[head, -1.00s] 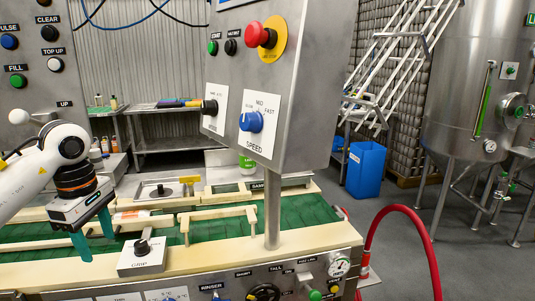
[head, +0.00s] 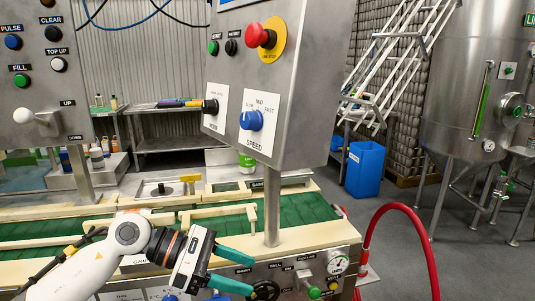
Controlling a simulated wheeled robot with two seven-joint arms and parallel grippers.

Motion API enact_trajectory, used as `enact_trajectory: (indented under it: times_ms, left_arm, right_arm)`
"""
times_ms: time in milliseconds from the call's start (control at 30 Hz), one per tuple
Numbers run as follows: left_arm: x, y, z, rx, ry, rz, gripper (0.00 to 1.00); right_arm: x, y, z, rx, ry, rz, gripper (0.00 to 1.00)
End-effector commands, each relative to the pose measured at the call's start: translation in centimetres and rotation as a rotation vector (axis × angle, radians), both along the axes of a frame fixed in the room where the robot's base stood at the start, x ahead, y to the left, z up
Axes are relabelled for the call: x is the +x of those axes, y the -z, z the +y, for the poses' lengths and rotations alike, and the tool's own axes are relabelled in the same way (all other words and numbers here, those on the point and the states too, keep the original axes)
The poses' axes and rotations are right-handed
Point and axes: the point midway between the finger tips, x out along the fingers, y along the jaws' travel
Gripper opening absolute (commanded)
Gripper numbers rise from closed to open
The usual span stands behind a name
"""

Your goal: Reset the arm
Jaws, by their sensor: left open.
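My left gripper (head: 250,276) has teal fingers spread apart, with nothing between them. It points to the right, in front of the lower front control panel (head: 285,270) of the machine. Its white arm comes in from the bottom left and covers much of the small control box on the machine's front edge. The fingers overlap the labels and a black knob (head: 266,290) in the picture; I cannot tell whether they touch. My right gripper is not in view.
A grey control box on a post (head: 272,205) carries a red stop button (head: 260,35) and a blue speed knob (head: 251,121). The green conveyor (head: 300,209) runs behind my arm. A red hose (head: 410,212) arches at the right. A blue bin (head: 365,168) stands on open floor.

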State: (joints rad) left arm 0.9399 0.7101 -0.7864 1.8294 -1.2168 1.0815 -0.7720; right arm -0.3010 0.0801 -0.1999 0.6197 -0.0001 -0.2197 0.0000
Motion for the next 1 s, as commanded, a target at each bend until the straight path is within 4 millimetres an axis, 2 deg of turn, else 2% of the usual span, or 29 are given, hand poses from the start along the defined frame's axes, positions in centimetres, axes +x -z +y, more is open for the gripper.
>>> enact_trajectory:
  times_ms: [33,67,167,267,367,467,567,600,667,733,767,800,900,1000]
  left_arm:
    - [-1.1,-0.8,-2.2,-0.171,-0.033,0.092,0.53]
    - [-1.4,-1.7,-3.1,-0.276,-0.063,0.150,0.53]
    - [-1.5,-4.4,-4.2,-0.611,-0.185,0.376,0.53]
    - [-0.4,-5.8,-2.8,-0.926,-0.338,0.638,0.53]
    - [1.4,-5.0,0.4,-1.215,-0.524,0.924,0.53]
    - [2.7,-1.4,4.5,-1.476,-0.746,1.221,0.53]
    - [2.4,4.5,8.6,-1.707,-1.005,1.519,0.53]
    - [1.7,7.2,10.1,-1.785,-1.117,1.629,0.53]
    - [0.0,11.1,11.8,-1.884,-1.284,1.776,0.53]
    - [-2.6,15.5,13.3,-1.977,-1.484,1.930,0.53]
    - [-3.9,17.1,13.8,1.900,1.481,-1.877,0.53]
    - [-5.5,18.9,14.3,1.800,1.472,-1.806,0.53]
    - [-9.5,22.5,15.0,1.600,1.450,-1.653,0.53]
    - [-13.1,24.9,15.4,1.448,1.434,-1.531,0.53]
  right_arm:
    - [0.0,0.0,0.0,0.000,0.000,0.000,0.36]
    - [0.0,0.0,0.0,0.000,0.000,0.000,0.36]
    - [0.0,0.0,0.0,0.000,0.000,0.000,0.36]
    - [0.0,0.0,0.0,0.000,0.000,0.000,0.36]
    - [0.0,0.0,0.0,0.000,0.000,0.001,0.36]
    - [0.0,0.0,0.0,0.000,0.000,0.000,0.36]
    - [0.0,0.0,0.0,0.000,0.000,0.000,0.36]
    - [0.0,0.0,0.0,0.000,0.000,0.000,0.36]
    - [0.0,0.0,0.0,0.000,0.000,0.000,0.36]
    - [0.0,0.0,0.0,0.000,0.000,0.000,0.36]
    - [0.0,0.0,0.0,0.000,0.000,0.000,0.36]
    - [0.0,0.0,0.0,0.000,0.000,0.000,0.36]
    - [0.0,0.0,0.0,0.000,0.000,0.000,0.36]
    - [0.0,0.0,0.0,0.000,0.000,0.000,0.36]
